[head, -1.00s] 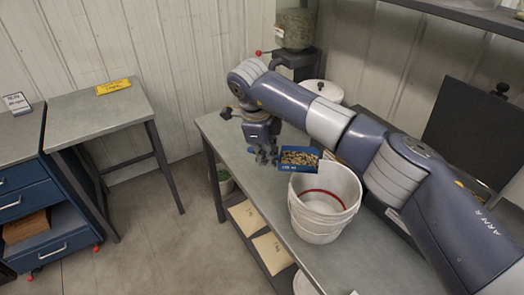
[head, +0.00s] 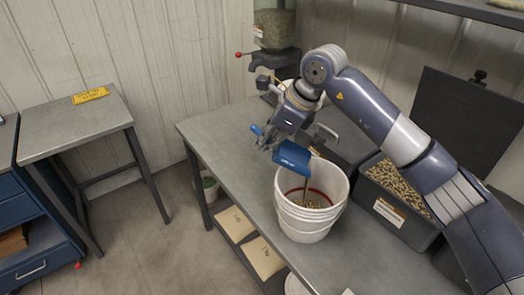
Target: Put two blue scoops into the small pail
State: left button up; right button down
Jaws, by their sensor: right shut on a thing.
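My right gripper (head: 268,140) is shut on the blue scoop (head: 293,156), whose blue handle shows at the fingers. The scoop is tilted mouth-down above the left part of the white pail (head: 312,232), apart from its rim. A thin stream of pellets falls from the scoop into the pail. Tan pellets (head: 308,202) lie in the bottom of the pail, below a red line on its inner wall. The pail stands upright on the grey bench. My left gripper is not in view.
A dark bin of pellets (head: 398,186) with a white label stands right of the pail, partly under my right arm. A dispenser with a clear hopper (head: 274,30) is at the back. The bench (head: 222,140) is clear left of the pail.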

aim_at(254, 127)
jog(key=shift+s+d+r+y+b, duration=0.1)
jog(key=shift+d+r+y+b, duration=0.4)
jog(key=shift+d+y+b, duration=0.35)
jog(key=d+r+y+b, duration=0.1)
jog(key=b, duration=0.1)
jog(key=d+r+y+b, duration=0.1)
jog(key=b, duration=0.1)
jog(key=shift+s+d+t+y+b, duration=0.2)
jog(key=shift+t+y+b, duration=0.15)
jog(key=shift+t, duration=0.05)
jog(key=shift+s+d+r+m+y+b, duration=0.1)
jog(key=shift+d+r+m+y+b, duration=0.2)
jog(key=shift+d+r+y+b, duration=0.15)
jog(key=shift+a, duration=0.1)
